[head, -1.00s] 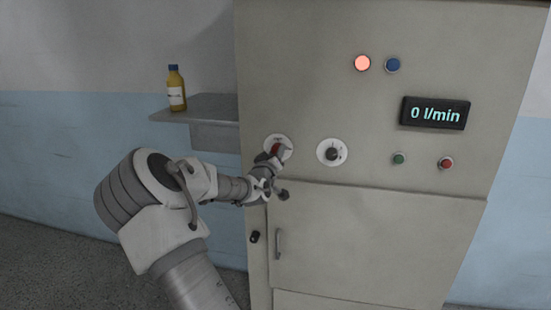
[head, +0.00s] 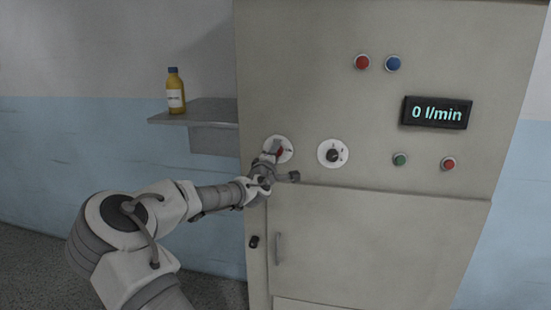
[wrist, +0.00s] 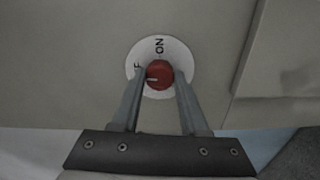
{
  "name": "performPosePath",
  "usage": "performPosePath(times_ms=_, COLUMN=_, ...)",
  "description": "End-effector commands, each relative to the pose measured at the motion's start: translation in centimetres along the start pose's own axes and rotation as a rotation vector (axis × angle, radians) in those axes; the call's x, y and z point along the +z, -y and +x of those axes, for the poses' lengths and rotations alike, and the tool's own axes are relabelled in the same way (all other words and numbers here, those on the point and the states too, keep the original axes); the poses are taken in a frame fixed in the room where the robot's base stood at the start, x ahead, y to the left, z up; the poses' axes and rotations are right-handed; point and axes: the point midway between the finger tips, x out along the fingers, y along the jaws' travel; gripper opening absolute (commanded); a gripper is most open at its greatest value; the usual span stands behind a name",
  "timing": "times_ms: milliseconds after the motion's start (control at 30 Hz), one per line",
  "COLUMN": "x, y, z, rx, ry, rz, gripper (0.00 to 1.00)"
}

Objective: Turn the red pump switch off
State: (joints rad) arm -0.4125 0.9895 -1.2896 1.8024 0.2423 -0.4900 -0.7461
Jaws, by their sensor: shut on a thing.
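The red pump switch (wrist: 159,74) is a round knob on a white dial plate (wrist: 171,47) marked ON, with a partly hidden label of which an F shows. In the wrist view, the knob's pale pointer mark faces left, near the F side and away from ON. My gripper (wrist: 160,80) is shut on the knob, one finger on each side. In the head view, my gripper (head: 272,156) reaches the switch's dial (head: 285,143) at the left of the cabinet front, and hides part of the knob.
The grey cabinet (head: 370,240) also carries a black knob (head: 333,155), a green button (head: 400,160), a red button (head: 448,164), an unlit red lamp (head: 362,62), a blue one (head: 393,64) and a display (head: 436,112) reading 0 l/min. A bottle (head: 176,92) stands on a shelf (head: 190,113).

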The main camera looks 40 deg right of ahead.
Motion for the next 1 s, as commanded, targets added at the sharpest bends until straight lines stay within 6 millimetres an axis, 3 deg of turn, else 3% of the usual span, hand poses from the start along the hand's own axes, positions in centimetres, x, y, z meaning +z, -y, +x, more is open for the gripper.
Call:
performPosePath(times_ms=300, x=-0.05, y=0.07, z=-0.01, rx=0.000, ry=-0.001, rz=-0.101, gripper=0.00)
performPosePath(times_ms=800, x=-0.04, y=0.04, z=-0.01, rx=-0.001, ry=-0.001, rz=-0.116, gripper=0.00)
performPosePath(times_ms=833, x=-0.04, y=0.04, z=-0.01, rx=-0.001, ry=-0.001, rz=-0.116, gripper=0.49)
performPosePath(times_ms=967, x=-0.03, y=0.03, z=-0.01, rx=-0.001, ry=-0.001, rz=-0.115, gripper=0.73)
performPosePath(times_ms=1000, x=-0.03, y=0.02, z=0.00, rx=-0.001, ry=-0.001, rz=-0.115, gripper=0.74)
